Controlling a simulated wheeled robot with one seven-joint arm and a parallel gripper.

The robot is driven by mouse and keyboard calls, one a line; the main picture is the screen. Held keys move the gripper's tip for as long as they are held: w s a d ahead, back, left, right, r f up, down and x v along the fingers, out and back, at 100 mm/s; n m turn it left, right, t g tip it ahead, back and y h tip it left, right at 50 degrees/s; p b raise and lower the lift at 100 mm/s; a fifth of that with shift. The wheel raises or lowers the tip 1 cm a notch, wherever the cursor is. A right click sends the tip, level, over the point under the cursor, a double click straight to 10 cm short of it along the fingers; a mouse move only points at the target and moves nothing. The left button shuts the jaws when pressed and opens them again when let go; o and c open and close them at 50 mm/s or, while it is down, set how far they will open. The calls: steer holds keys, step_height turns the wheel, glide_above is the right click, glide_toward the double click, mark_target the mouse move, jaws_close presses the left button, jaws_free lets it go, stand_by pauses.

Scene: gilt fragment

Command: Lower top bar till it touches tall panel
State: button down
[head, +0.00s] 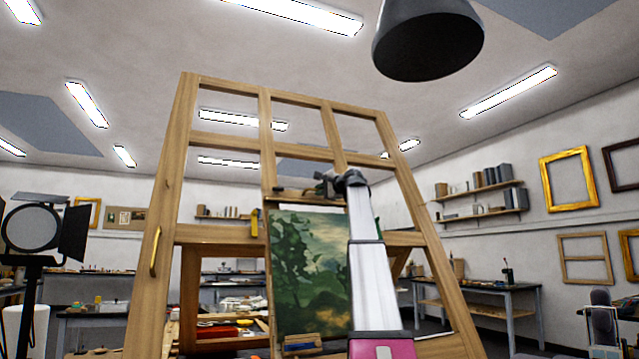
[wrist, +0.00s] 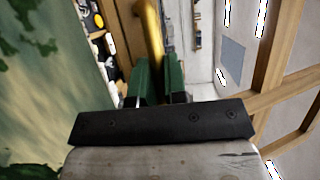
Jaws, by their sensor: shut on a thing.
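The tall panel (head: 308,270), a green landscape painting, stands upright on the wooden easel in the head view. It fills the left of the wrist view (wrist: 40,90). The top bar (head: 292,193) is a narrow wooden bar just above the panel's upper edge. A thin pale line shows between them, but I cannot tell whether they touch. My gripper (head: 325,184) is at the right part of the bar. In the wrist view its green fingers (wrist: 158,80) are shut on a brass handle (wrist: 150,30). The arm hides the panel's right edge and the bar's right end.
The large wooden easel frame (head: 178,160) surrounds the panel, with a crossbar (head: 215,234) behind it. A dark lamp shade (head: 428,40) hangs above right. A studio light (head: 35,232) stands at left. Benches (head: 480,288) line the room behind.

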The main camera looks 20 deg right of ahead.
mark_target(314, 200)
steer(key=f, duration=0.1)
steer(key=s+f, duration=0.1)
steer(key=f, duration=0.1)
steer(key=shift+s+f, duration=0.25)
steer(key=c, duration=1.2)
jaws_free()
steer(key=shift+r, duration=0.1)
steer(key=v, duration=1)
steer(key=shift+s+d, duration=0.25)
steer(key=shift+s, duration=0.1)
